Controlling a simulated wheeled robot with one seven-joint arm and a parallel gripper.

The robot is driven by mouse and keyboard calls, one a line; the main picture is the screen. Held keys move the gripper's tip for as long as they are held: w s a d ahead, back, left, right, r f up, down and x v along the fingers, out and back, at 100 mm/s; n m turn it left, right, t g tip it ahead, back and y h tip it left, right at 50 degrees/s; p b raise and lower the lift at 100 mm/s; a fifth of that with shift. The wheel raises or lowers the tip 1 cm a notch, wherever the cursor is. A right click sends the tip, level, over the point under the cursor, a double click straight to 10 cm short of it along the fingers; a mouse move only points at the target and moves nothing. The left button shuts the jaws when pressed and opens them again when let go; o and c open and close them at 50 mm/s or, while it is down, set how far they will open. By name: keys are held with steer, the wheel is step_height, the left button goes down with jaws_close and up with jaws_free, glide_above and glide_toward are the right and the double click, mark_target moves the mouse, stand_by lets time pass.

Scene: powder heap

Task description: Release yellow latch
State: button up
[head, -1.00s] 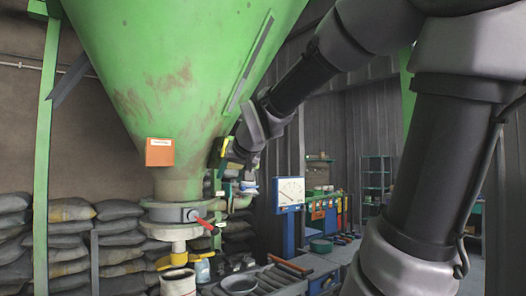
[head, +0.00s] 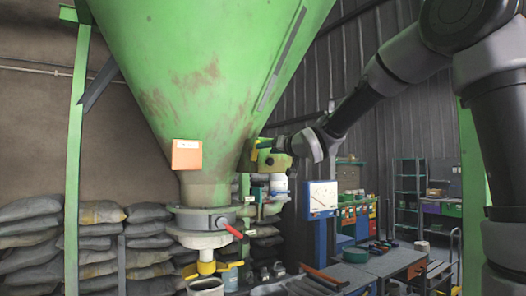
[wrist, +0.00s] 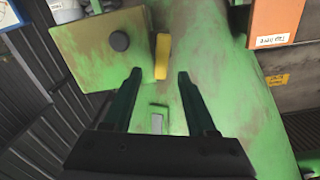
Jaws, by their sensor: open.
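The yellow latch (wrist: 162,56) is a short upright bar at the edge of a rusty green box (wrist: 103,48) in the wrist view. In the head view its yellow (head: 254,150) shows at the lower right flank of the green hopper, beside the box (head: 275,161). My gripper (wrist: 159,75) is open, with two dark green fingers pointing toward the latch. The latch appears between and just beyond the fingertips; no contact shows. In the head view my wrist reaches in from the right and the fingertips are hard to make out.
The green hopper (head: 205,60) fills the upper left, with an orange box (head: 187,155) on its cone. A red-handled valve (head: 233,230) sits below. A dial scale (head: 322,196) stands to the right. Sacks (head: 35,240) are stacked at left.

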mark_target(257, 150)
steer(key=x, duration=0.5)
steer(key=shift+w+a, duration=0.1)
steer(key=shift+a, duration=0.15)
